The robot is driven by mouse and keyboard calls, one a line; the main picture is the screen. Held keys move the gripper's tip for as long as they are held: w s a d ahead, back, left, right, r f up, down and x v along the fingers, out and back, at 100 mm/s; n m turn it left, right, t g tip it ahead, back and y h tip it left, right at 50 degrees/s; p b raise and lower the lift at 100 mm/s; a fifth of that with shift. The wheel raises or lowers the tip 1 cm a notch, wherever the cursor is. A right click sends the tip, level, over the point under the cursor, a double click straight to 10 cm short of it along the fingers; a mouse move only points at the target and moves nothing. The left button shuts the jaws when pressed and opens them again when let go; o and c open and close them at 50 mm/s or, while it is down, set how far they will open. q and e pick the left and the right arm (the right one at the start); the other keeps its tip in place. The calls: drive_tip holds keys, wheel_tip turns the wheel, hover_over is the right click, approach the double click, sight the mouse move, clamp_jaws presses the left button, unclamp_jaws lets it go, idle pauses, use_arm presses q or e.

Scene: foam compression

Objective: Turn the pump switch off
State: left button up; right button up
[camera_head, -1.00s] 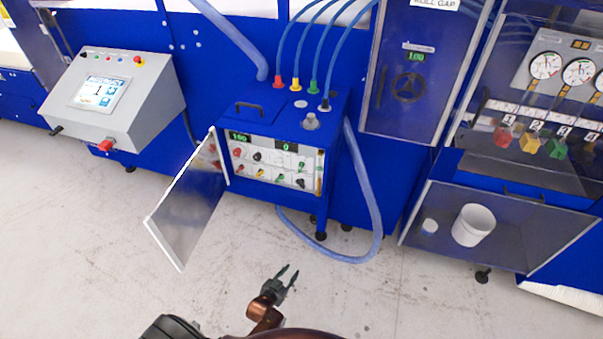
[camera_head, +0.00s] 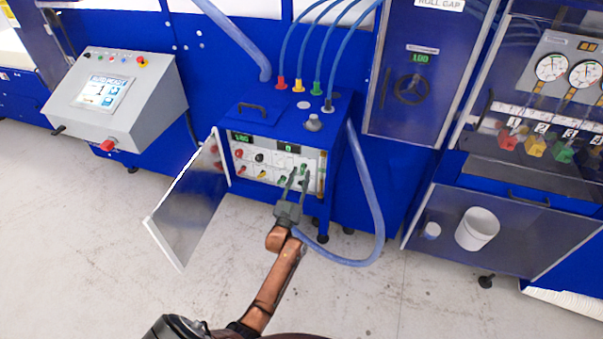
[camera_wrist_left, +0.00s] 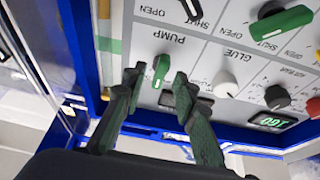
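The pump switch (camera_wrist_left: 161,70) is a green knob under the upside-down PUMP label in the left wrist view. It sits on the white control panel (camera_head: 248,170) of the blue cabinet. My left gripper (camera_head: 297,174) is in front of the right part of this panel, and its fingers hide some of it. In the left wrist view my left gripper (camera_wrist_left: 158,86) is open, with one finger on each side of the pump switch and gaps between. I cannot tell how far the fingertips are from the panel. My right gripper is not in view.
The cabinet door (camera_head: 187,210) stands open at the left. A pale blue hose (camera_head: 366,190) loops down the cabinet's right side. Other knobs, such as a white one (camera_wrist_left: 224,84) and a green one (camera_wrist_left: 282,22), are close to the pump switch. The floor in front is clear.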

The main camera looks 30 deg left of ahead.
use_arm(q)
drive_tip(key=shift+x, duration=0.8)
drive_tip(key=shift+c, duration=0.4)
clamp_jaws()
